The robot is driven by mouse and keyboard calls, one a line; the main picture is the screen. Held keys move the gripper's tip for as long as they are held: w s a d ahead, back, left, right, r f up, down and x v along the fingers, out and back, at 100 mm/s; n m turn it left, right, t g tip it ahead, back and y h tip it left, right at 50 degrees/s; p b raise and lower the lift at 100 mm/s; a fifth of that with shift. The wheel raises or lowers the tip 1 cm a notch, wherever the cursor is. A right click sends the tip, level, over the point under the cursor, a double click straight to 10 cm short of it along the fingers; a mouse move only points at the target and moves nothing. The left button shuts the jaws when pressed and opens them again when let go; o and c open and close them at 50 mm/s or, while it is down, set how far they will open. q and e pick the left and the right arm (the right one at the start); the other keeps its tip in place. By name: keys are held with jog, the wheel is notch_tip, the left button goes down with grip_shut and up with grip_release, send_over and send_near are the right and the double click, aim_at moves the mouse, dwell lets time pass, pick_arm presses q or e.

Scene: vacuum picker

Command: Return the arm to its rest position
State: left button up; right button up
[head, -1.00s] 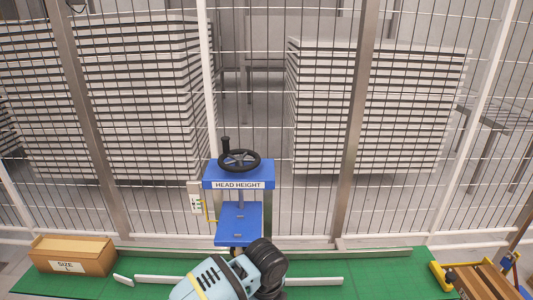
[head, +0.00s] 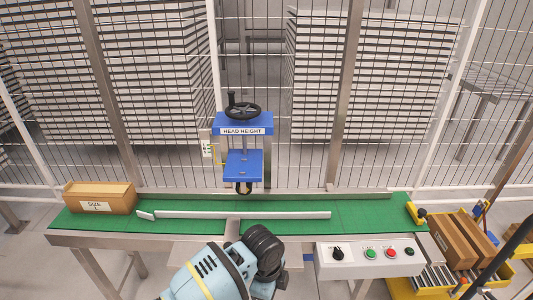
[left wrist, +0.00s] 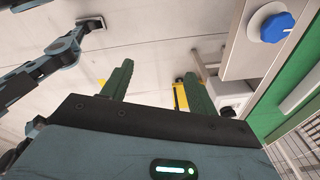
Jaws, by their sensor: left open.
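My left gripper (left wrist: 155,85) shows in the left wrist view. In the head view, a light blue and black part of my arm (head: 225,270) rises from the bottom edge, in front of the bench. Its fingers do not show there. My right gripper cannot be made out in either view.
A green-topped bench (head: 370,207) holds a cardboard box (head: 100,198), a white strip (head: 270,215) and a blue press (head: 243,165). A button panel (head: 365,257) hangs at the front. A wire fence stands behind.

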pick_arm(q)
jog(key=s+a+f+n+t+h, duration=0.1)
jog(key=s+f+n+t+h, duration=0.3)
jog(key=s+f+n, duration=0.65)
jog(key=s+a+r+n+t+y+p, duration=0.1)
jog(key=s+a+n+t+y, duration=0.2)
jog(key=s+a+n, duration=0.6)
jog(key=s+a+t, duration=0.1)
jog(key=s+a, duration=0.7)
jog(key=a, duration=0.3)
jog(key=shift+s+a+r+t+p, duration=0.15)
jog(key=shift+s+a+t+p, duration=0.15)
jog(key=shift+s+a+p, duration=0.1)
pick_arm(e)
jog(key=shift+w+d+r+t, duration=0.2)
jog(key=shift+w+r+t, duration=0.1)
jog(key=shift+w+r, duration=0.95)
pick_arm(q)
jog(key=shift+n, duration=0.25)
